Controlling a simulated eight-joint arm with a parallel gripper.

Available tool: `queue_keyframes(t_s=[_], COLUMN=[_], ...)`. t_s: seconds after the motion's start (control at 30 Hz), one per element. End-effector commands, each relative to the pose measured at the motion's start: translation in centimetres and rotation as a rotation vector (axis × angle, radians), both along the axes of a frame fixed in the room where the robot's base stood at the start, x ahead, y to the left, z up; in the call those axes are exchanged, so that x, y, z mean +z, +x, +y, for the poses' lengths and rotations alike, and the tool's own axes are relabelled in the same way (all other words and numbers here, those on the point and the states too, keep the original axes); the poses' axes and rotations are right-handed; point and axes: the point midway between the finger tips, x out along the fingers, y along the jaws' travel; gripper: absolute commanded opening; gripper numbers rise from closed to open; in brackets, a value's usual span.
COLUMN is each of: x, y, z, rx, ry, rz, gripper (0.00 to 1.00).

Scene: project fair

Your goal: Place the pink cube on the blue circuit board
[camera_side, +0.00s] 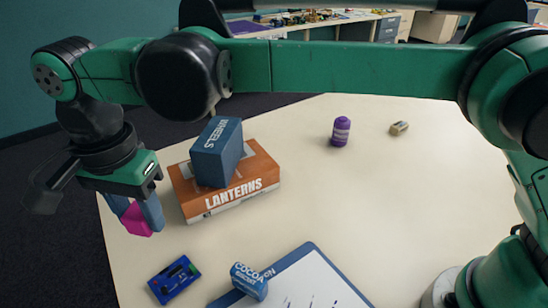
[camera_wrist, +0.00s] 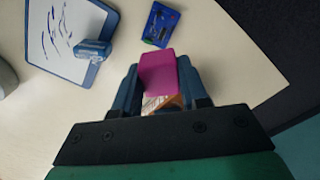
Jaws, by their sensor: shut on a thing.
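The pink cube (camera_side: 137,219) is held between the blue fingers of my gripper (camera_side: 136,214) at the left edge of the table in the side view. In the wrist view the pink cube (camera_wrist: 158,73) sits between the fingertips of my gripper (camera_wrist: 160,80), which is shut on it. The blue circuit board (camera_side: 174,279) lies flat on the table, below and a little right of the gripper in the side view. It also shows in the wrist view (camera_wrist: 160,25), above the cube and apart from it. Nothing lies on the board.
An orange LANTERNS box (camera_side: 234,200) bears a blue WHEELS box (camera_side: 217,152). A blue COCOA can (camera_side: 249,281) lies on a blue-edged whiteboard (camera_side: 310,272) with pen marks. A purple bottle (camera_side: 341,131) and a small tan block (camera_side: 399,128) stand farther back. The table's middle is clear.

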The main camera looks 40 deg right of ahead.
Motion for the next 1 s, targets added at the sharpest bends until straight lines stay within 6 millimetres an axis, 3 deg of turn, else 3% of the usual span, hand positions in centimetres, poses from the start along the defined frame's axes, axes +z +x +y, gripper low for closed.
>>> queue_keyframes(t_s=[0.1,0.3,0.7,1.0], x=[-3.3,-7.9,-12.7,-13.1], y=[0.0,0.0,0.0,0.0], z=[0.0,-0.1,0.0,0.0], rx=[-0.001,-0.001,-0.001,-0.001], ry=[0.000,0.000,0.000,0.000], rz=[0.000,0.000,0.000,0.000], gripper=[0.00,0.00,0.00,0.00])
